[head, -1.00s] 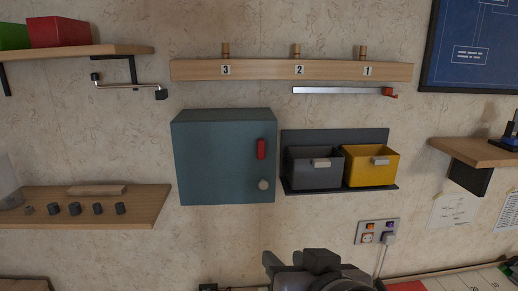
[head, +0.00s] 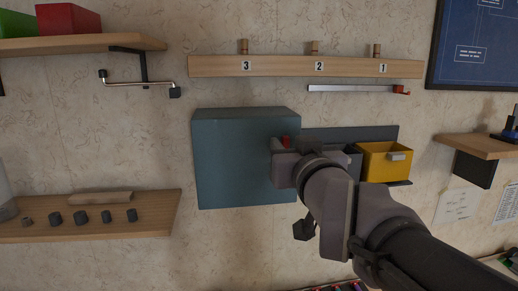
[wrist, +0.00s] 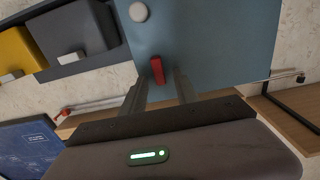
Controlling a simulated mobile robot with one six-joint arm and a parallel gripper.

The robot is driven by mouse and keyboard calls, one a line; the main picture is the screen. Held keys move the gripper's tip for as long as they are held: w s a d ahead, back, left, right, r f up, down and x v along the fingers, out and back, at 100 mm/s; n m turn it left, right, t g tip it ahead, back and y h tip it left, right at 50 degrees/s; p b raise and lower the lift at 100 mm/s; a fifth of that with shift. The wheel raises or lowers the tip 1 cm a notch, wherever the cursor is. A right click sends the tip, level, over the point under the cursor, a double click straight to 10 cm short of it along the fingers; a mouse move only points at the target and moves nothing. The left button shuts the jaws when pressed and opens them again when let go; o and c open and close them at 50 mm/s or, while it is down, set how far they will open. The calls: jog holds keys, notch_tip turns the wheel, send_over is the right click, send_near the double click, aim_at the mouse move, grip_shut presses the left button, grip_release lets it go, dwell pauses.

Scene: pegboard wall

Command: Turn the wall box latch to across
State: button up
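The wall box (head: 240,160) is blue-grey and hangs on the wall with its door closed. Its red latch (head: 286,140) shows only at its top in the head view, the rest hidden behind my gripper (head: 283,152). In the wrist view the red latch (wrist: 157,70) is a short bar, roughly upright on the door (wrist: 205,45). My gripper (wrist: 160,80) is open, with one finger on each side of the latch. I cannot tell whether either finger touches it. The round pale knob (wrist: 138,12) is near the top of the wrist view.
A yellow bin (head: 385,163) and a dark grey bin (head: 353,160) hang close to the right of the box. A wooden peg rail (head: 300,67) runs above. A shelf (head: 90,222) with small dark pieces is at lower left. Bare wall lies below the box.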

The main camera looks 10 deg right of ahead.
jog(key=shift+w, duration=0.25)
jog(key=shift+c, duration=0.3)
grip_shut()
